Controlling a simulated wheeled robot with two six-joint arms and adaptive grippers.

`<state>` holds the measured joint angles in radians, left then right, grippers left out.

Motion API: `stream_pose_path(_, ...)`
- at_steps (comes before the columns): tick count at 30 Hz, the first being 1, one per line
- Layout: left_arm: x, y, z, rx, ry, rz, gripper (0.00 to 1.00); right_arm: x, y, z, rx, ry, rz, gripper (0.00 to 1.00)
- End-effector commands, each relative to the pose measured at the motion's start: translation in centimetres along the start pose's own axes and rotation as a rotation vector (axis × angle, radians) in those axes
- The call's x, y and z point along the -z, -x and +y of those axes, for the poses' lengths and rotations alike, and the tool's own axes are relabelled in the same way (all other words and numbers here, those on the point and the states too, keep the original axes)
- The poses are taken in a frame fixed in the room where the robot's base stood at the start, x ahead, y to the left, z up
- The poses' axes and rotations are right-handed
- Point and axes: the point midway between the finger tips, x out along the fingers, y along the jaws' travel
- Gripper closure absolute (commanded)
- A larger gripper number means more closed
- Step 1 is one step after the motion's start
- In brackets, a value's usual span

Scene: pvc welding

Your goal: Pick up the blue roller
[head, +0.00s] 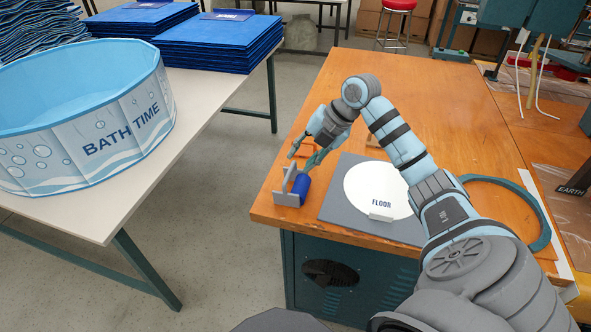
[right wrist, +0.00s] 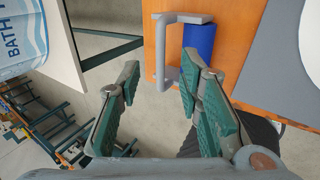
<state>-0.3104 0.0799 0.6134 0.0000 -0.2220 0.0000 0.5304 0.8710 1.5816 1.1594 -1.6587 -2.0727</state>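The blue roller (head: 304,188) is a short blue cylinder with a grey bent handle (head: 284,193), near the front left corner of the orange workbench. In the right wrist view the roller (right wrist: 200,42) and its grey handle (right wrist: 161,52) show at the top, at the bench edge. My right gripper (head: 300,163) is just above and behind the roller in the head view. In the right wrist view its fingers (right wrist: 160,76) are spread wide, with nothing held between them. The right finger overlaps part of the roller. My left gripper is not in view.
Right of the roller is a grey board (head: 345,215) with a white round disc marked FLOOR (head: 378,188). A teal ring (head: 545,225) lies at the bench's right. A white table (head: 150,190) with a BATH TIME pool (head: 80,130) stands left, across an open floor gap.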

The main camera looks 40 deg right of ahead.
Motion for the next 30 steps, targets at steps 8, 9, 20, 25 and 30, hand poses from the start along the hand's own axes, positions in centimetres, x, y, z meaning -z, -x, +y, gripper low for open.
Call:
stream_pose_path(8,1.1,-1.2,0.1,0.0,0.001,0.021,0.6,0.0,-4.7,-0.2,-0.001,0.0,0.005,0.67)
stream_pose_path(9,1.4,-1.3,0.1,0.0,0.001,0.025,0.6,-0.1,-5.4,-0.2,-0.001,0.001,0.003,0.67)
stream_pose_path(20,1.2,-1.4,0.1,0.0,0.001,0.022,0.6,-0.1,-6.7,-0.1,0.0,0.004,0.001,0.77)
stream_pose_path(25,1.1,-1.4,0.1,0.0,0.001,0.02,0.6,-0.1,-6.6,-0.1,0.0,0.004,0.002,1.0)
stream_pose_path(30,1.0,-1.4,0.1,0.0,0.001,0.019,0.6,-0.1,-6.6,-0.1,0.001,0.004,0.002,1.0)
